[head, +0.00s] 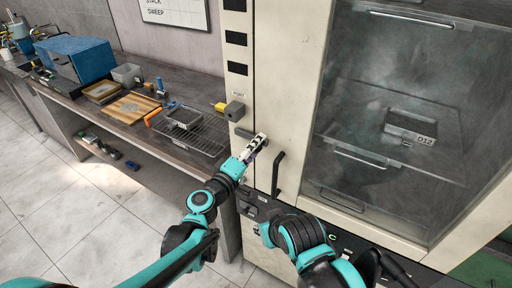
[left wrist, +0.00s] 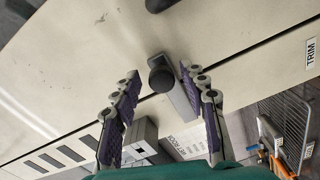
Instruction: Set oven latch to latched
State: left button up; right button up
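The oven is the tall cream cabinet (head: 290,75) on the right in the head view. Its latch (head: 243,133), a short grey bar on the left edge of the front, is beside my left gripper (head: 259,145). In the left wrist view the latch (left wrist: 178,92) is a grey bar with a round black knob. It lies between the spread, purple-padded fingers of my left gripper (left wrist: 162,105). The fingers are open, with space on both sides of the latch. I cannot tell from these frames whether it is latched. My right arm shows at the lower right, but its gripper does not.
A black door handle (head: 278,173) stands out just right of the left gripper. A grey block (head: 234,110) with a yellow part is above the latch. A wire rack (head: 205,134) and trays sit on the bench to the left. Floor is clear at lower left.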

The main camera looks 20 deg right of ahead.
pick_arm(q)
jog(key=v, duration=1.2)
jog(key=shift+f, duration=0.1)
jog(key=s+a+f+m+g+y, duration=0.1)
jog(key=s+a+f+y, duration=0.3)
jog(key=a, duration=0.6)
jog(key=s+a+f+m+g+y+b, duration=0.1)
jog(key=s+a+f+y, duration=0.3)
jog(key=a, duration=0.6)
jog(key=s+a+f+m+g+y, duration=0.2)
jog(key=s+a+f+y, duration=0.2)
jog(key=a, duration=0.6)
jog(key=shift+a+f+y+b, duration=0.35)
jog(key=shift+f+y, duration=0.05)
jog(key=shift+y, duration=0.7)
